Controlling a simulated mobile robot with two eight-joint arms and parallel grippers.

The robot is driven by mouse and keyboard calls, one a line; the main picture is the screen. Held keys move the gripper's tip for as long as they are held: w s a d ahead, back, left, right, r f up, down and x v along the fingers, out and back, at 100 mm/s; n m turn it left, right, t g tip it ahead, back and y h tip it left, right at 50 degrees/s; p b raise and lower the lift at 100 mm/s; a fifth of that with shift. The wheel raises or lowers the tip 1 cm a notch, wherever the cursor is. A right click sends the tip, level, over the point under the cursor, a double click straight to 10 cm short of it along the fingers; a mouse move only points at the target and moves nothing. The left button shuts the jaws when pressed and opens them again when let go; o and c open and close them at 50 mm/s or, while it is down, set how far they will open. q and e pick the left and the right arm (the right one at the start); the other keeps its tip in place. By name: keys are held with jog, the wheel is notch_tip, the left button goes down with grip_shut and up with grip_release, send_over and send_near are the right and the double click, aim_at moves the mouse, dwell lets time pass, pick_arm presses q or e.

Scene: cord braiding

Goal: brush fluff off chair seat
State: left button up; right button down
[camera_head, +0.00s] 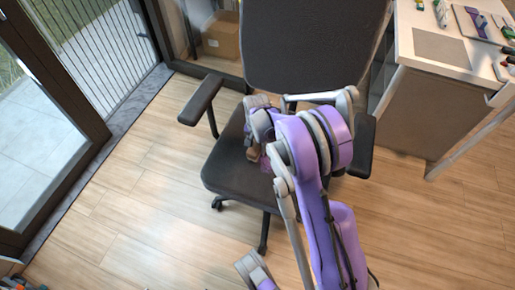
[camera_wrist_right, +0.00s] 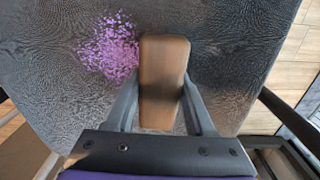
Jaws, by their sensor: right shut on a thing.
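The black office chair's seat (camera_head: 222,174) lies under my right arm in the head view. It fills most of the right wrist view as a dark, textured surface (camera_wrist_right: 60,60). A patch of purple fluff (camera_wrist_right: 108,46) lies on it, left of the brush. A little of the fluff (camera_head: 265,163) shows beside my right gripper (camera_head: 255,146) in the head view. My right gripper is shut on a brush with a brown wooden back (camera_wrist_right: 163,75), held over the seat. The bristles are hidden, so I cannot tell whether they touch the seat.
The chair's backrest (camera_head: 310,40) rises behind the seat, with armrests at the left (camera_head: 200,98) and right (camera_head: 363,147). A desk (camera_head: 440,50) with several small items stands at the right. A cardboard box (camera_head: 221,38) is behind. Wooden floor (camera_head: 120,215) at the left is clear.

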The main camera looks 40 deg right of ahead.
aim_at(257, 144)
notch_tip(257, 144, up, 2)
jog(key=shift+s+d+p, duration=0.1)
jog(key=shift+s+p, duration=0.05)
jog(key=shift+p, duration=0.3)
jog(key=shift+r+p, duration=1.2)
jog(key=shift+r, duration=0.9)
